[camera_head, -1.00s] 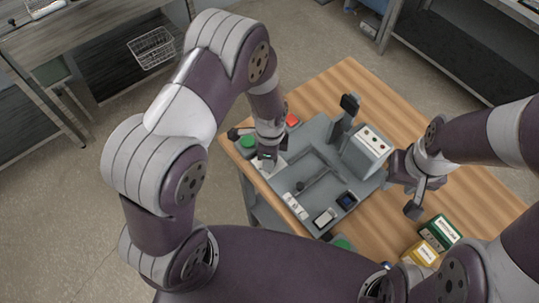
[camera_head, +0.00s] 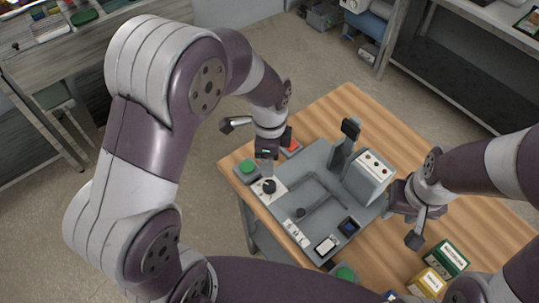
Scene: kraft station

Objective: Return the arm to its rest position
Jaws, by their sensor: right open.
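My left arm comes in from the left and bends over the near left of the wooden table. Its gripper (camera_head: 267,150) hangs above the grey station (camera_head: 318,196), just over a dark knob (camera_head: 269,187) on a white plate, with a gap between them. I cannot tell how far its jaws are apart. My right arm comes in from the right. Its gripper (camera_head: 421,222) is open and empty over the table, to the right of the station.
A green button (camera_head: 247,167) and a red button (camera_head: 291,148) lie close to my left gripper. A grey box with knobs (camera_head: 370,176) and a dark upright post (camera_head: 350,130) stand on the station. Green (camera_head: 447,258) and yellow (camera_head: 427,283) boxes sit at the front right.

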